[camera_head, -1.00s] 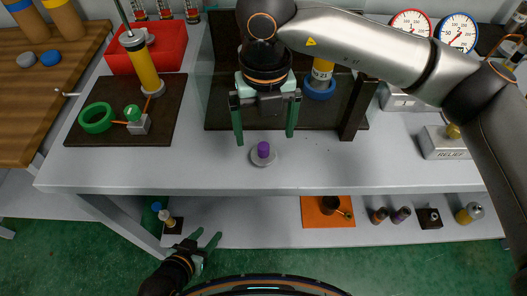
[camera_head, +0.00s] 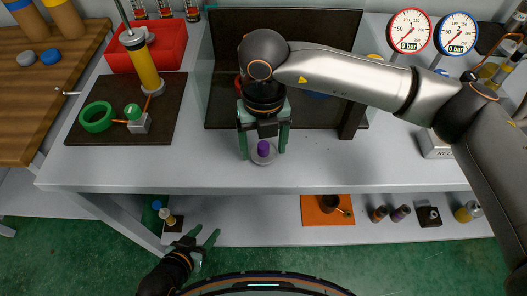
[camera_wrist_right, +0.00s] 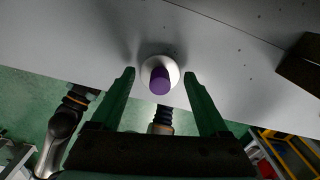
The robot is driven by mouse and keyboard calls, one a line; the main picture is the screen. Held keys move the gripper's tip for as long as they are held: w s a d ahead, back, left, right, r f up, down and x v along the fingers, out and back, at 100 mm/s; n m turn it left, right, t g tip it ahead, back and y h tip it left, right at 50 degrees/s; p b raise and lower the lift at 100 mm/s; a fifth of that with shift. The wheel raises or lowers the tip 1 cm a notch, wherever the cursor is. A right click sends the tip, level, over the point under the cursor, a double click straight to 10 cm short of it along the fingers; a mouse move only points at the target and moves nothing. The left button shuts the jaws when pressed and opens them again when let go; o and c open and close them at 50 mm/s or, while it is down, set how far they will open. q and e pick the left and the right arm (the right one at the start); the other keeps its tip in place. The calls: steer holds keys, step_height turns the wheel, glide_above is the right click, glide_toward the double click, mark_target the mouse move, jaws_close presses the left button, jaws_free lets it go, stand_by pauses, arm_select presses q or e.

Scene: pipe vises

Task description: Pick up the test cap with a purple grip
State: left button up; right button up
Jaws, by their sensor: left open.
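The test cap with a purple grip (camera_head: 263,149) stands upright on the bench near its front edge, its pale round base flat on the surface. It also shows in the right wrist view (camera_wrist_right: 160,80), between and just beyond the fingertips. My right gripper (camera_head: 264,152) points down over the cap, with one green finger on each side. It is open and empty, with gaps between fingers and grip. My left gripper (camera_head: 208,236) is open and empty, low in front of the lower shelf.
A dark panel (camera_head: 225,115) and dark post (camera_head: 352,110) stand behind the cap. Left are a dark mat (camera_head: 85,130) with a green ring (camera_head: 96,117) and a red bin (camera_head: 168,45). The bench around the cap is clear. The lower shelf (camera_head: 260,230) holds several small parts.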

jaws_close()
stand_by(0.4)
steer(key=shift+r, duration=0.1)
